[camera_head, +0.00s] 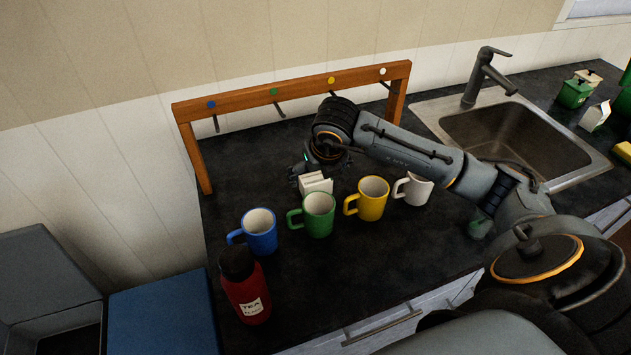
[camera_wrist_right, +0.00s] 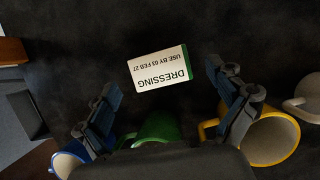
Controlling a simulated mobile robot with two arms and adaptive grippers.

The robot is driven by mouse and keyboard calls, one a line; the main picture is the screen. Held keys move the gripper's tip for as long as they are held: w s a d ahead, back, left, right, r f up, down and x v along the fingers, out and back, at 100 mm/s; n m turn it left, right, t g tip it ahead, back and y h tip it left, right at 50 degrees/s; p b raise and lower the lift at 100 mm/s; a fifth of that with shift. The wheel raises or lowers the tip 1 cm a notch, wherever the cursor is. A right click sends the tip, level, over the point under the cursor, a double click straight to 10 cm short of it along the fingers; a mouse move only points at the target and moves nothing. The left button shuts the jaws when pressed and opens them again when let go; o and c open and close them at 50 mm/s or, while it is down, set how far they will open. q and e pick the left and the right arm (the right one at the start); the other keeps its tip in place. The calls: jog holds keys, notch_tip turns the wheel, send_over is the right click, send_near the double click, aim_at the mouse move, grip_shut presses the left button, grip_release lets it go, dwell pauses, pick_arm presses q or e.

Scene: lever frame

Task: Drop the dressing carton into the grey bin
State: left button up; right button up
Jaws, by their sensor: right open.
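The dressing carton (camera_head: 316,183) is small and white and stands on the dark counter behind the mugs. In the right wrist view its label (camera_wrist_right: 158,70) reads DRESSING, USE BY 03 FEB 27, with a green edge on the right. My right gripper (camera_head: 318,170) is open over the carton. In the right wrist view its fingers (camera_wrist_right: 160,80) are on either side of the carton, with gaps to both sides. The grey bin (camera_head: 45,265) is at the lower left, its lid raised; its inside is mostly out of frame. My left gripper is not in view.
Blue (camera_head: 260,232), green (camera_head: 319,215), yellow (camera_head: 372,198) and white (camera_head: 412,189) mugs line up in front of the carton. A red tea bottle (camera_head: 246,290) stands nearer. A wooden hook frame (camera_head: 290,90) is behind. A blue lid (camera_head: 160,315) adjoins the grey bin.

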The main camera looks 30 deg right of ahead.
aim_at(316, 178)
jog(key=x, duration=0.3)
jog(key=shift+w+f+p, duration=0.1)
jog(key=shift+f+p, duration=0.05)
jog(key=shift+p, duration=0.15)
jog(key=shift+c, duration=0.5)
jog(key=c, duration=1)
jog(key=shift+c, duration=0.2)
